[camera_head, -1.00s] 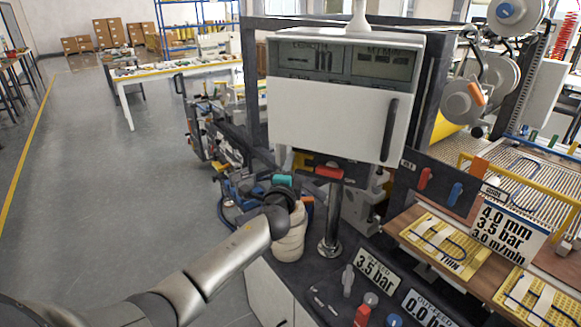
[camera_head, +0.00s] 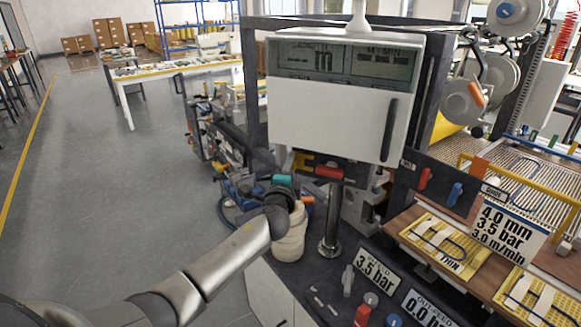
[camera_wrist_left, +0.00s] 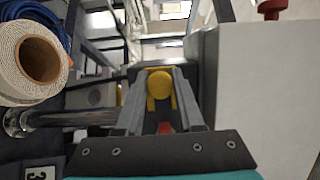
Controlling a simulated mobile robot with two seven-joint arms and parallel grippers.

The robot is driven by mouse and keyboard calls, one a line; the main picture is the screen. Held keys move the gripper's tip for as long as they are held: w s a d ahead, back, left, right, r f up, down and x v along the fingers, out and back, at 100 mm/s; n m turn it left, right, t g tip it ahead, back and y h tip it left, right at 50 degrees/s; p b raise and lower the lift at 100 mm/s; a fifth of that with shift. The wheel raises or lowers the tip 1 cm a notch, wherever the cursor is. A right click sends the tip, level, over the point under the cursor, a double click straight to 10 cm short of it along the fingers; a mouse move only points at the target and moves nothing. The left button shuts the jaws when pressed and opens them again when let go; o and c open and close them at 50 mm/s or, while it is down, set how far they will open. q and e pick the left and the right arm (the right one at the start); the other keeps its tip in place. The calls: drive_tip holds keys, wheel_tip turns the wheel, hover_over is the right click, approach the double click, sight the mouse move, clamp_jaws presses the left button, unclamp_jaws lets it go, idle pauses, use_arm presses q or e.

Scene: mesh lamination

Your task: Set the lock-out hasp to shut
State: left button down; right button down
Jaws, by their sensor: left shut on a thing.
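My left gripper (camera_head: 296,172) reaches under the white display cabinet, its teal band facing my head camera. In the left wrist view its two grey fingers (camera_wrist_left: 160,90) are closed around a yellow rounded piece (camera_wrist_left: 159,84), which looks like part of the hasp. A small red part (camera_wrist_left: 165,127) shows between the fingers, nearer the palm. In the head view only a little yellow (camera_head: 301,159) shows beside the gripper, so the hasp's position is hard to tell. My right gripper is in neither view.
The white cabinet (camera_head: 335,112) hangs just above the gripper. A pale roll (camera_head: 290,235) and a steel post (camera_head: 330,215) stand close to the wrist. A red handle (camera_head: 329,172) is just right of the gripper. Open floor (camera_head: 120,200) lies to the left.

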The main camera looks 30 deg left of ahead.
use_arm(q)
drive_tip(key=shift+f, duration=0.1)
drive_tip(key=shift+w+d, duration=0.2)
drive_tip(key=shift+d, duration=1.5)
drive_tip(key=c, duration=0.5)
unclamp_jaws()
drive_tip(key=shift+c, duration=0.2)
drive_tip(key=b+v, duration=0.1)
drive_tip(key=v, duration=1.4)
drive_tip(key=shift+s, duration=0.15)
